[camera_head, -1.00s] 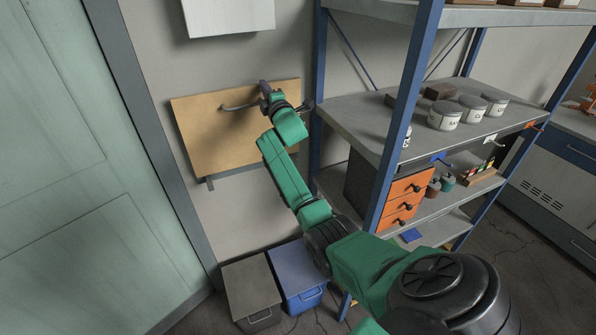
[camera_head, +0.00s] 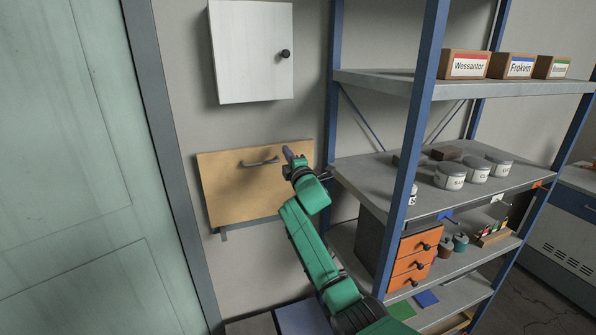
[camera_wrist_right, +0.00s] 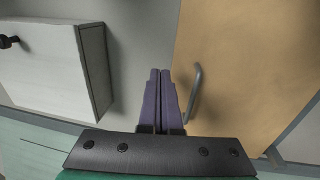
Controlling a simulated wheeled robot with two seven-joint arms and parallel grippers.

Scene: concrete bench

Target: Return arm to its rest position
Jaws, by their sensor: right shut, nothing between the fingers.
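My right arm reaches from the bottom of the head view up to the wooden panel on the wall. My right gripper (camera_head: 288,153) is shut and empty, just right of the panel's grey handle (camera_head: 260,162). In the right wrist view, the purple fingers (camera_wrist_right: 159,98) lie together with nothing between them. The handle (camera_wrist_right: 194,92) is close to their right there, with a small gap seen. The wooden panel (camera_head: 225,190) stands upright against the wall. My left gripper is not in view.
A white wall cabinet (camera_head: 250,60) hangs above the panel, its door shut. A blue-framed shelf unit (camera_head: 405,150) stands close to the right of my arm, with boxes, jars and orange drawers (camera_head: 411,268). A green door (camera_head: 65,170) is at the left.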

